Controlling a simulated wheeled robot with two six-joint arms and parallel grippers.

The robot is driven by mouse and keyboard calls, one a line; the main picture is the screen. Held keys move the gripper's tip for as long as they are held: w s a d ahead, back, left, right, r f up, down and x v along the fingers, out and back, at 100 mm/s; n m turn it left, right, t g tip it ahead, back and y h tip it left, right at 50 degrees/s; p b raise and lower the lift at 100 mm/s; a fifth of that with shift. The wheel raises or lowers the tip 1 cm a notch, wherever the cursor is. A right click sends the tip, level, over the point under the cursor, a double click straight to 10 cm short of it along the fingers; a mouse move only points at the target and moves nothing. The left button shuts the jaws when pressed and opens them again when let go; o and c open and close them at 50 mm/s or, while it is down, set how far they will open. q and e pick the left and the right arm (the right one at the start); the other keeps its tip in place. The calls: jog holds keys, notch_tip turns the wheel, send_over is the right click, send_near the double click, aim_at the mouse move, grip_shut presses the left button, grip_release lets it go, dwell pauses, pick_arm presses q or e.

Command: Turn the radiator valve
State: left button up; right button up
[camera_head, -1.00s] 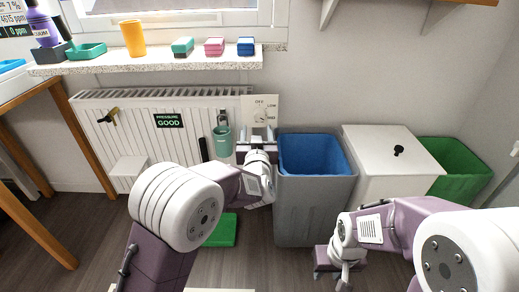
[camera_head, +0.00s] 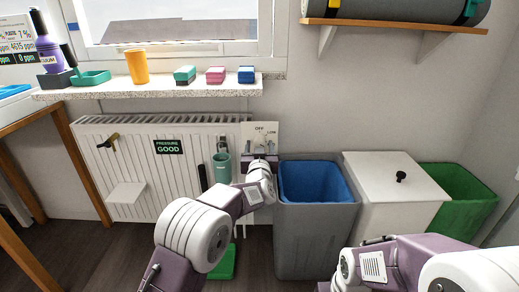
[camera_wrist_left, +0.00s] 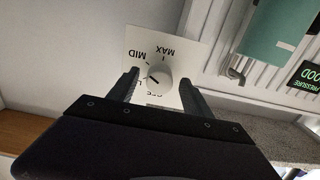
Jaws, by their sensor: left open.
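The radiator valve is a round white knob (camera_wrist_left: 159,77) on a square white plate with MID and MAX marks in the left wrist view. The knob's dark pointer line slants toward the partly covered L mark. In the head view the valve plate (camera_head: 264,132) is on the wall at the radiator's right end; my left gripper hides its lower part. My left gripper (camera_wrist_left: 159,80) is open, with one finger on each side of the knob and visible gaps to it. I cannot tell how deep the fingers reach. My right arm enters at lower right; its gripper is out of frame.
The white radiator (camera_head: 135,165) has a green sign and a hanging teal cup (camera_head: 221,167). A windowsill (camera_head: 150,92) with small objects juts out above. A grey bin (camera_head: 315,235), a white lidded bin (camera_head: 395,215) and a green bin (camera_head: 468,205) stand to the right.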

pick_arm(q)
grip_shut()
